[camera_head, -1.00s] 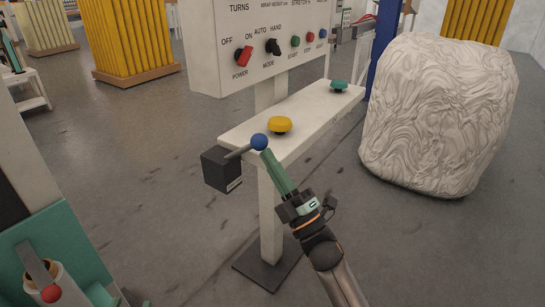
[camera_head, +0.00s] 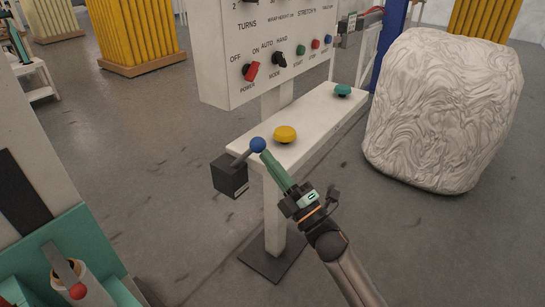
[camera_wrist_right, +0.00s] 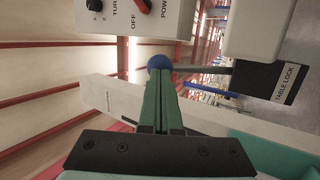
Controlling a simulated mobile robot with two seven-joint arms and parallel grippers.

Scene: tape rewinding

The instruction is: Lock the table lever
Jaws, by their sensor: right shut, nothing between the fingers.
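The table lever is a grey rod with a blue ball knob (camera_head: 258,144). It rises from a black box (camera_head: 230,177) at the near left end of a white shelf. In the wrist view the box (camera_wrist_right: 288,84) reads "TABLE LOCK", and the rod runs from it to the knob (camera_wrist_right: 160,62). My right gripper (camera_head: 264,154) has long green fingers, shut together with nothing between them. Its tips are at the knob, appearing to touch its near side. They also show in the wrist view (camera_wrist_right: 159,76). My left gripper is not in view.
The white shelf (camera_head: 318,118) carries a yellow button (camera_head: 285,134) and a green button (camera_head: 342,90). A control panel (camera_head: 225,60) stands above it. A wrapped white load (camera_head: 440,115) is at right. A teal machine with a red knob (camera_head: 78,291) is at lower left.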

